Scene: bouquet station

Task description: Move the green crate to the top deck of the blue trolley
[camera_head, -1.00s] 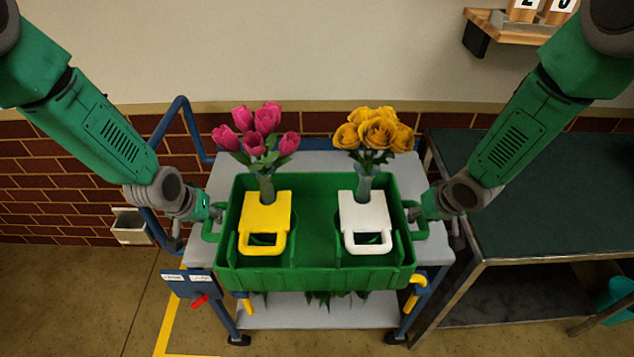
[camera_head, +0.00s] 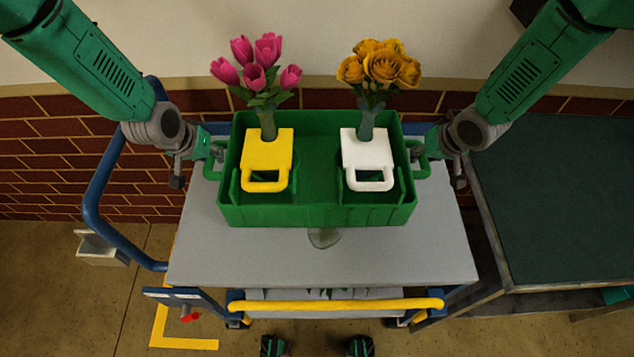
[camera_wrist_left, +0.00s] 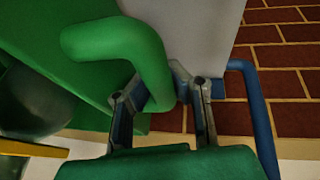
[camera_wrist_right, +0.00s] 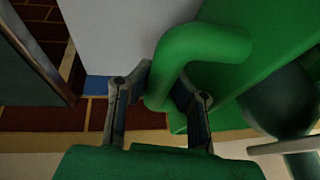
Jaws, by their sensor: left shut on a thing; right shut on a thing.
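The green crate (camera_head: 318,215) is over the back part of the trolley's grey top deck (camera_head: 215,255); I cannot tell whether it touches the deck. It holds a vase of pink tulips (camera_head: 264,75) with a yellow handled piece (camera_head: 266,150) and a vase of orange roses (camera_head: 382,65) with a white handled piece (camera_head: 367,150). My left gripper (camera_head: 208,155) is shut on the crate's left handle, seen close in the left wrist view (camera_wrist_left: 150,60). My right gripper (camera_head: 430,152) is shut on its right handle, seen in the right wrist view (camera_wrist_right: 190,60).
The blue trolley has a blue side rail (camera_head: 95,200) and a yellow front bar (camera_head: 335,305). A dark green-topped table (camera_head: 560,200) stands close on the right. A brick wall (camera_head: 50,150) is behind. The deck's front part is clear except for a small roundish mark (camera_head: 323,238).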

